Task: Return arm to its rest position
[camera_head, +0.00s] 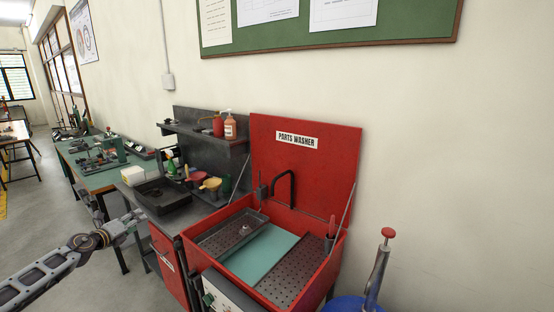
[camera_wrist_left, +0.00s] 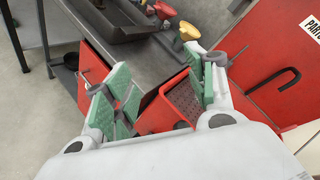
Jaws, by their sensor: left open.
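My left arm (camera_head: 45,278) comes in from the lower left in the head view. Its gripper (camera_head: 120,214) is in front of the grey bench, left of the red parts washer (camera_head: 305,165). In the left wrist view the gripper (camera_wrist_left: 155,90) is open, its green-padded fingers spread with nothing held between them. The washer's red body and its perforated plate (camera_wrist_left: 187,105) show beyond the fingers. My right gripper is in neither view.
The washer's lid is up; a dark tray (camera_head: 228,235) with a small metal part sits inside. A black tray (camera_head: 163,196), a white box (camera_head: 132,175) and colored funnels (camera_head: 210,184) stand on the bench. A blue container (camera_head: 350,304) is at lower right. Floor at left is open.

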